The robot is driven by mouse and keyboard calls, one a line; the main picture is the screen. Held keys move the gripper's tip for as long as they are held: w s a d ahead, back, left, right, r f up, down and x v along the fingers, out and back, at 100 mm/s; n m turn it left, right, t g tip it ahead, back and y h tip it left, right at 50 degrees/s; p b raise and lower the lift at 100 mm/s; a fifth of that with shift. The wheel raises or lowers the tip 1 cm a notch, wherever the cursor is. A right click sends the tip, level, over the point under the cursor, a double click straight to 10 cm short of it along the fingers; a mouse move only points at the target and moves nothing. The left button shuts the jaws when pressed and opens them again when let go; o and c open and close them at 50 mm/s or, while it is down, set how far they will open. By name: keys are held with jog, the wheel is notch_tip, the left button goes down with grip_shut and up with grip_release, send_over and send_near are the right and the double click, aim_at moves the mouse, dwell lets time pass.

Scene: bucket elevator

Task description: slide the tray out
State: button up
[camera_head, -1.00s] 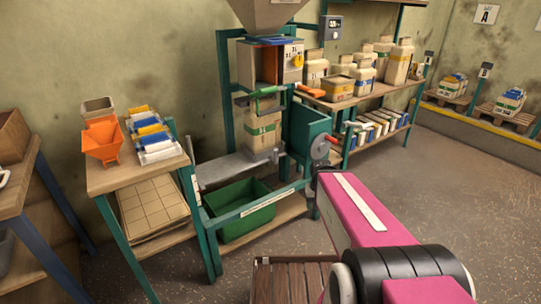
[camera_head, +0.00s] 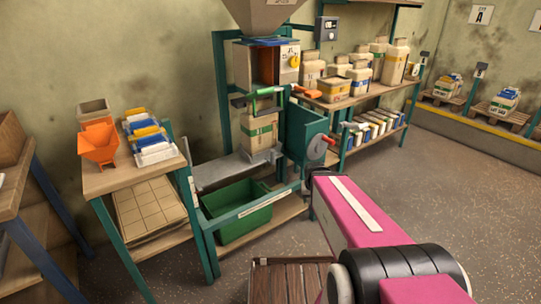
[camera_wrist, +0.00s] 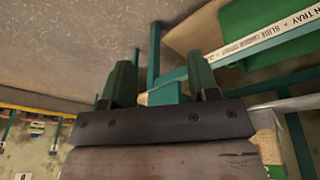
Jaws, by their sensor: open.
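The green tray (camera_head: 235,208) is a deep bin low under the bagging machine, behind a teal front rail with a white label strip (camera_head: 268,201). In the head view my pink arm hides the gripper.
A filled sack (camera_head: 260,132) stands on the machine's platform above the tray. A slatted wooden platform (camera_head: 290,278) lies on the floor in front. Open floor extends to the right.

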jog(key=w+f+t, duration=0.1)
jog(key=w+t, duration=0.4)
jog(key=w, duration=0.6)
jog(key=n+t+y, duration=0.5)
jog(key=t+y, duration=0.3)
jog(key=t, duration=0.1)
send_near(272, 153)
notch_tip(272, 153, down, 2)
jog(key=w, duration=0.2)
jog(key=x, duration=1.1)
jog(key=shift+d, duration=0.15)
grip_shut()
